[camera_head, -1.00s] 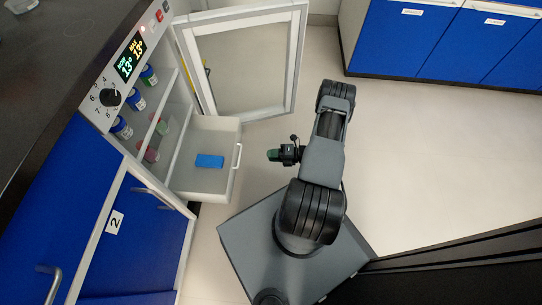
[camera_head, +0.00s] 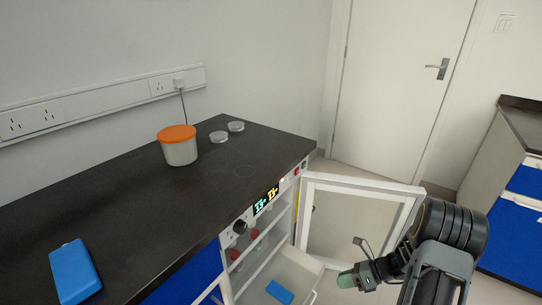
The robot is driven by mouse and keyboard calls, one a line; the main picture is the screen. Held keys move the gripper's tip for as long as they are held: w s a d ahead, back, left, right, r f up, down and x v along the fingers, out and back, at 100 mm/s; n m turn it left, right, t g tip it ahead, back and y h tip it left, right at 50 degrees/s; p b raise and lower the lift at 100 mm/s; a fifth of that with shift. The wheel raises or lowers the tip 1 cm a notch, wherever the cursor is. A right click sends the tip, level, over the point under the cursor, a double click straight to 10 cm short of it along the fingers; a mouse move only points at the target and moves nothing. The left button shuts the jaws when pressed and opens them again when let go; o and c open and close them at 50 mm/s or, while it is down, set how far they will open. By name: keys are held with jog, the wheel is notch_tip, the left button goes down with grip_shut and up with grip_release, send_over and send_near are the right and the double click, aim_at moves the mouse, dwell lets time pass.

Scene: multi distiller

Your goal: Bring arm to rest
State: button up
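My arm is at the lower right of the head view, bent, with its large dark joint up. My gripper (camera_head: 350,279), with green fingertips, points left in front of the open glass door. It is above or beside the pulled-out drawer; the exact distance is unclear. I see nothing held in it. The fingertips are seen from the side and small, so their opening is hard to judge. My base is out of view.
The cabinet's glass door (camera_head: 360,183) and white drawer (camera_head: 312,269) stand open close to my arm. A blue block (camera_head: 280,292) lies in the drawer. On the black counter (camera_head: 120,215) are an orange-lidded jar (camera_head: 180,151), two clear dishes (camera_head: 219,137) and a blue box (camera_head: 75,272).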

jog(key=s+a+r+n+t+h+p, duration=0.1)
jog(key=r+n+p, duration=0.6)
jog(key=r, duration=0.8)
jog(key=s+a+r+n+h+p, duration=0.4)
jog(key=s+r+n+h+p, duration=0.2)
jog(key=r+n, duration=0.5)
jog(key=s+a+r+n+t+h+p, duration=0.1)
jog(key=s+r+n+h+p, duration=0.3)
jog(key=r, duration=1.7)
jog(key=a+n+p, duration=0.1)
jog(key=n+p, duration=0.3)
jog(key=n, duration=0.1)
jog(key=shift+a+r+t+h, duration=0.15)
jog(key=shift+a+t+h, duration=0.05)
jog(key=shift+t+h, duration=0.1)
jog(key=shift+a, duration=0.1)
